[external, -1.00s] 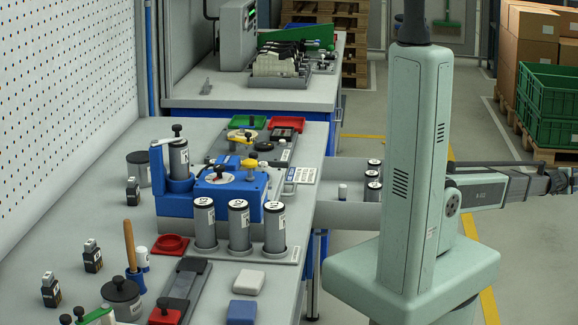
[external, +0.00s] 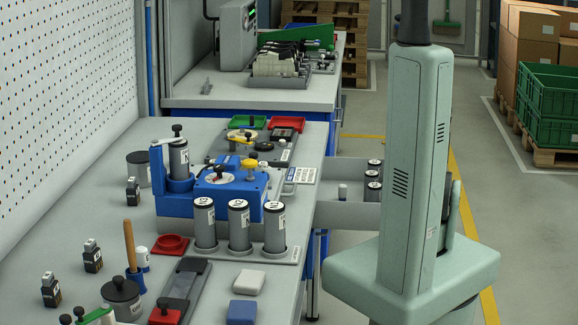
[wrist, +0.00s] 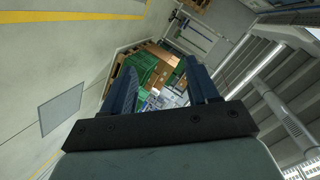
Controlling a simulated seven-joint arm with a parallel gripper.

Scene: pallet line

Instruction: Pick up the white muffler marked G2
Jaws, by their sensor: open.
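I cannot read a G2 mark anywhere, so I cannot tell which thing is the muffler. A small white cylinder (external: 143,258) stands on the bench beside a wooden handle, and a small pale cylinder (external: 343,192) stands in the grey side tray (external: 330,216). My gripper (wrist: 161,68) shows only in the wrist view, with its two blue fingers apart and nothing between them. It faces the open room, away from the bench. In the external view my gripper is hidden, with my column at the right.
A red dish (external: 171,244) and a blue block (external: 242,312) lie on the bench. Green crates (external: 552,105) and cardboard boxes (external: 530,40) stand at the right.

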